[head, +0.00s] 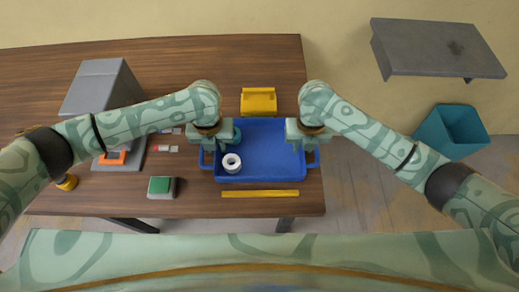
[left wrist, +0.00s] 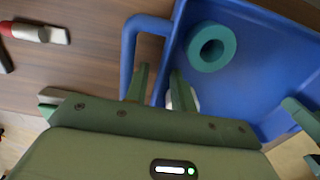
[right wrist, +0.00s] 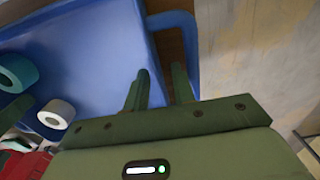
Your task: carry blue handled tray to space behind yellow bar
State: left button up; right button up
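The blue handled tray (head: 270,150) lies on the table, with a handle at its left and right ends. It holds a white roll (head: 232,162) and a teal roll (left wrist: 211,47). The yellow bar (head: 260,193) lies along the tray's near side, apart from it. My left gripper (left wrist: 160,72) is at the left end, its fingers apart on either side of the tray wall, one inside the handle loop. My right gripper (right wrist: 160,72) is placed likewise at the right end. Both look open; contact with the wall is hard to judge.
A yellow holder (head: 258,101) stands just beyond the tray. A grey box (head: 100,85) and a green-topped block (head: 161,187) are to the left. A grey shelf (head: 435,48) and a teal bin (head: 450,130) are off the table at right.

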jog(key=shift+r, duration=0.1)
pick_arm(q)
notch_tip(320, 180, up, 12)
jog(key=shift+f, duration=0.15)
pick_arm(e)
notch_tip(320, 180, up, 12)
dwell(0.7)
